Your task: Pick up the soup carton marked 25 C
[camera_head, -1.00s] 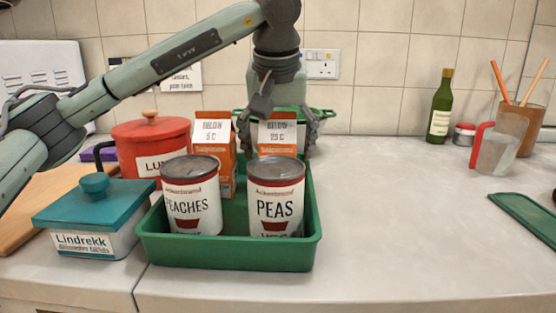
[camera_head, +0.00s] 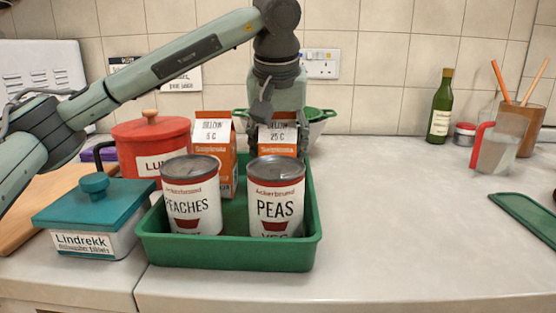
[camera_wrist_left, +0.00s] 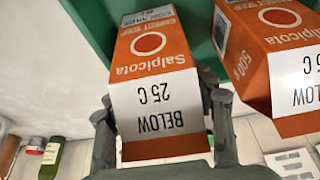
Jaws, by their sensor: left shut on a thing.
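The orange and white soup carton marked BELOW 25 C (camera_head: 277,134) stands at the back of the green tray (camera_head: 230,255), behind the PEAS can. My left gripper (camera_head: 276,128) comes down from above and is shut on this carton. In the left wrist view the carton (camera_wrist_left: 155,75) sits between the gripper's fingers (camera_wrist_left: 165,135), its label upside down. The similar carton marked 5 C (camera_head: 213,135) stands just left of it in the tray; it also shows in the left wrist view (camera_wrist_left: 275,60). My right gripper is not in view.
The PEACHES can (camera_head: 191,200) and PEAS can (camera_head: 276,200) stand at the tray's front. A red pot (camera_head: 150,140) and teal-lidded box (camera_head: 92,215) are left. A green-rimmed bowl (camera_head: 318,122) is behind. The counter right of the tray is clear up to the bottle (camera_head: 440,108).

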